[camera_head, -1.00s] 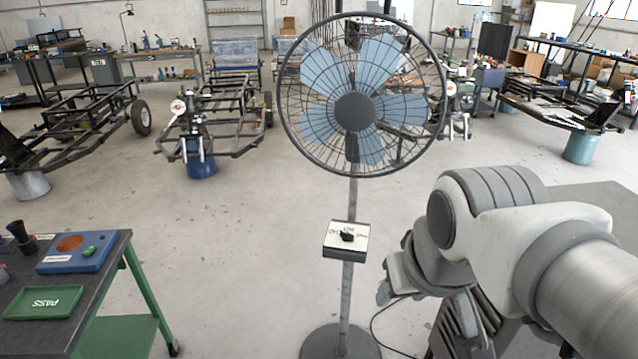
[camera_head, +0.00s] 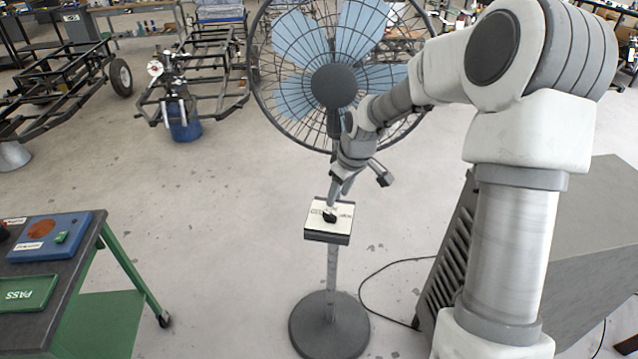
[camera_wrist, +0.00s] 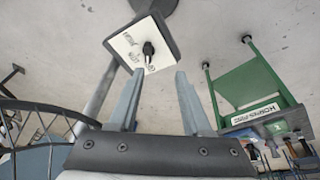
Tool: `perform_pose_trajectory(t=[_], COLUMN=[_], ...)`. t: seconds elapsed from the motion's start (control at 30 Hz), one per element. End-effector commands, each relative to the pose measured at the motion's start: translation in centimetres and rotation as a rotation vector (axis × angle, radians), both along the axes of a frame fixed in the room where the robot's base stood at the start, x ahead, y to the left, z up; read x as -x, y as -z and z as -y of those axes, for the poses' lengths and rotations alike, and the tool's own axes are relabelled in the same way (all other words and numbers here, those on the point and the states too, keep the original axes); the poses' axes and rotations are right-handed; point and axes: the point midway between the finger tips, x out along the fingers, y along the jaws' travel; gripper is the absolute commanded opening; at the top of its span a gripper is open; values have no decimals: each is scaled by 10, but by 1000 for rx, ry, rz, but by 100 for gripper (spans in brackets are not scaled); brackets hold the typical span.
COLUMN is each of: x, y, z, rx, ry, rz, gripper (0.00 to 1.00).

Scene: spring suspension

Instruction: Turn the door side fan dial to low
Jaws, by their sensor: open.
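The fan (camera_head: 333,85) stands on a pole in the middle of the head view. Its control box (camera_head: 328,236) is on the pole below the cage. A black dial (camera_head: 330,216) sits on the box's white labelled face; the wrist view shows this dial (camera_wrist: 148,49) too. The labels are too small to read surely, and I cannot tell which one the dial points at. My gripper (camera_head: 338,197) is just above the box, reaching down toward the dial. In the wrist view my gripper (camera_wrist: 160,72) is open and empty, its fingertips apart, with the dial beyond them.
A grey slatted unit (camera_head: 560,250) is at right. A cable (camera_head: 375,275) lies on the floor. The fan cage is close to my arm.

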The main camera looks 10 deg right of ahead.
Motion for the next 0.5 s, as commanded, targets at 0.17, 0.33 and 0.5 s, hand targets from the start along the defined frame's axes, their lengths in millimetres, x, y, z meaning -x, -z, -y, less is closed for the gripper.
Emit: perform_pose_trajectory(t=[0.17, 0.33, 0.5], x=[-33, -47, -52], y=[37, 53, 62], z=[6, 9, 9], rx=[-71, -101, -109], ry=[-51, -71, -79], rz=[21, 41, 49], gripper=[49, 49, 49])
